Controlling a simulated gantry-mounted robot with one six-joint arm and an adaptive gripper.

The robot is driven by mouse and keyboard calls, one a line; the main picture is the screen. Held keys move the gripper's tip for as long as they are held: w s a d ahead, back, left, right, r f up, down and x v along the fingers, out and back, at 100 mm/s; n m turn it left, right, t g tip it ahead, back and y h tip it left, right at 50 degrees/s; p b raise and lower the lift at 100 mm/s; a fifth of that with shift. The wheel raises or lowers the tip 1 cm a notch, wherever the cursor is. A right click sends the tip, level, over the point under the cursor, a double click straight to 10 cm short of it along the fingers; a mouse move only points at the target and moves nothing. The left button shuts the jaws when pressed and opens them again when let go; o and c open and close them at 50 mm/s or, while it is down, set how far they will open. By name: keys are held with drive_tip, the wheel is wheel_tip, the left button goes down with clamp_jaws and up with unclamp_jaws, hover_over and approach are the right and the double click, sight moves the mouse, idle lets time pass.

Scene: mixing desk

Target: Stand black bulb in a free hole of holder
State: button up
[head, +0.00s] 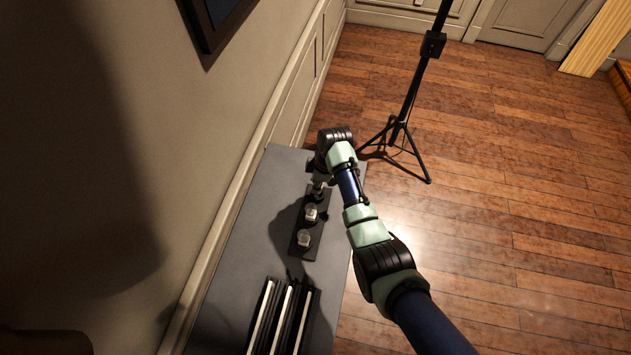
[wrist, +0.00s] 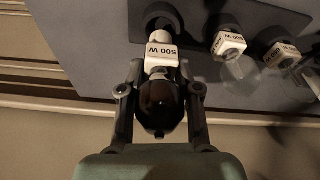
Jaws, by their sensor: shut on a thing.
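The black bulb (wrist: 162,105) has a dark glass end and a white base marked "500 W". In the wrist view my gripper (wrist: 160,98) is shut on it, one finger on each side of the glass. Its pale base end points at a dark hole in the holder (wrist: 190,12) and overlaps the hole's edge; I cannot tell whether it is inside. In the head view the dark holder (head: 300,254) lies on the grey desk, and my gripper (head: 319,187) is over its far end. The black bulb is not clear there.
Two clear bulbs with white bases, a nearer one (head: 304,238) and a middle one (head: 311,213), stand in the holder. Several long black-and-white bars (head: 271,318) lie at the desk's near end. A black tripod stand (head: 400,120) is on the floor beyond the desk (head: 240,240).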

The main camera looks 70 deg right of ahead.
drive_tip(key=shift+f, duration=0.15)
drive_tip(key=shift+b+x, duration=0.8)
drive_tip(key=shift+x, duration=0.15)
drive_tip(key=shift+s+f, duration=0.15)
drive_tip(key=shift+s, duration=0.05)
drive_tip(key=shift+f+b, duration=0.35)
drive_tip(key=shift+f, duration=0.1)
drive_tip(key=shift+f, duration=0.25)
idle(0.4)
drive_tip(key=o, duration=1.2)
drive_tip(key=v, duration=1.2)
